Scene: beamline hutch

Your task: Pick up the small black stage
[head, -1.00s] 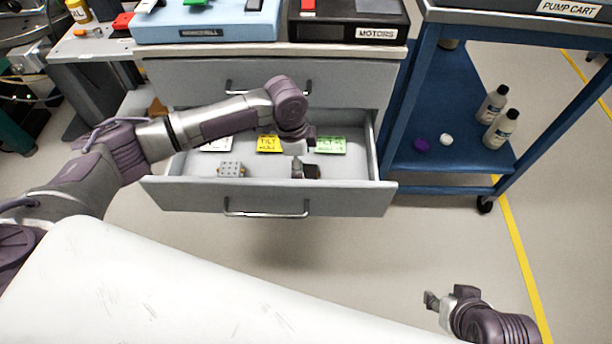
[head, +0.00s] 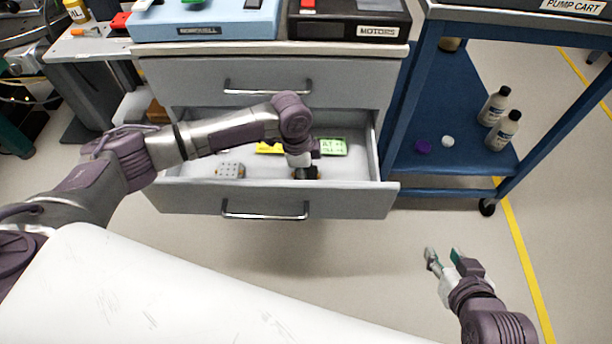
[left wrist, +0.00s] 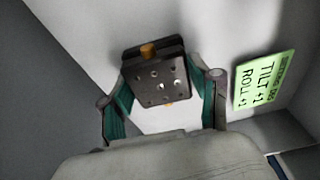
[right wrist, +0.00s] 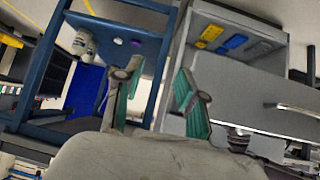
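The small black stage (left wrist: 158,84) lies on the floor of the open drawer (head: 345,196). In the left wrist view it is a dark square block with several holes and a brass-coloured knob. My left gripper (left wrist: 165,98) is open, with a teal-padded finger on either side of the stage; I cannot tell whether the pads touch it. In the head view the left gripper (head: 304,166) points down into the drawer and mostly hides the stage. My right gripper (head: 444,252) is open and empty above the floor; its fingers also show in the right wrist view (right wrist: 158,90).
The blue pump cart (head: 432,172) stands to the right. Floor in front of the drawer is clear.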

